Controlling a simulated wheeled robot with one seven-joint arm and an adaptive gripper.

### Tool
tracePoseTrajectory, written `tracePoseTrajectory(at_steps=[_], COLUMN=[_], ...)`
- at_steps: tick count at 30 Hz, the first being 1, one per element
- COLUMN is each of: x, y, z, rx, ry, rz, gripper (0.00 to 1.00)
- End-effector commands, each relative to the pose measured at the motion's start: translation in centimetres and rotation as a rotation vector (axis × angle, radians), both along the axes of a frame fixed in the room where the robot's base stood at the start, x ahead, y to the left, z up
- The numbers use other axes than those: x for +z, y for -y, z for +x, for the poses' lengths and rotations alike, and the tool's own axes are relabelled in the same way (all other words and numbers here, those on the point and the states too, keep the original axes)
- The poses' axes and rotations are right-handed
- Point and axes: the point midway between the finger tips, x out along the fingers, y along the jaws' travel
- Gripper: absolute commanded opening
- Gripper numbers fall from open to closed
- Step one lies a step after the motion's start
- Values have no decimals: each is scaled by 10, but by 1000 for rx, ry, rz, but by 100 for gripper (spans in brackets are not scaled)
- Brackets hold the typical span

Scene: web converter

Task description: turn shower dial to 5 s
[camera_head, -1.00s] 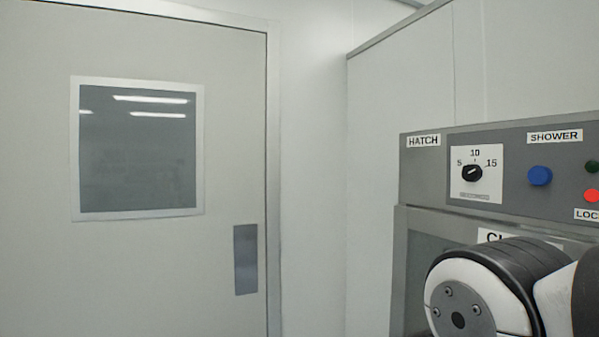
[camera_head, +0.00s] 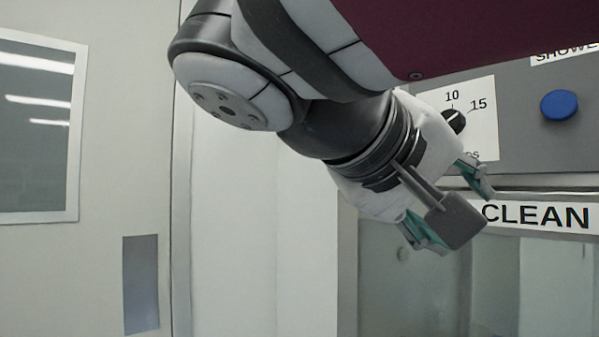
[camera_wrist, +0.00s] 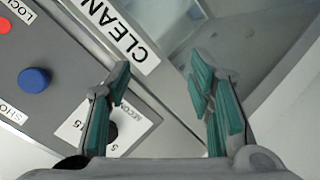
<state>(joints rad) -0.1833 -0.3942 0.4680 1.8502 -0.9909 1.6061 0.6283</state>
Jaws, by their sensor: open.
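The shower dial (camera_head: 456,121) is a black knob on a white plate (camera_head: 484,125) marked 10 and 15; my arm hides the 5 side in the head view. Its pale pointer line slants up to the right, but its exact setting is hard to read. My gripper (camera_head: 464,224) is open and empty, in front of the panel and below the dial, by the CLEAN label. In the wrist view, my gripper (camera_wrist: 160,68) has its teal fingers spread, and the left finger partly covers the dial (camera_wrist: 112,131). Contact with the dial does not show.
A blue button (camera_head: 559,105) sits right of the dial; in the wrist view a red button (camera_wrist: 4,27) lies beyond it. The CLEAN label (camera_head: 535,215) is above a glass hatch (camera_head: 420,285). A door (camera_head: 100,240) with a window stands at left.

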Motion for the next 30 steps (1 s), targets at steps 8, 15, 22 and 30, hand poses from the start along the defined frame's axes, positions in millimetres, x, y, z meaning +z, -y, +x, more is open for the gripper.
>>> tracePoseTrajectory(at_steps=[8, 15, 22, 30], x=[85, 105, 105, 104], y=[-72, -76, -47, -4], z=[-5, -15, 5, 37], rx=[-75, -111, -113, -112], ry=[536, 676, 674, 671], rz=[-35, -1, -4, -3], gripper=[48, 48, 48, 48])
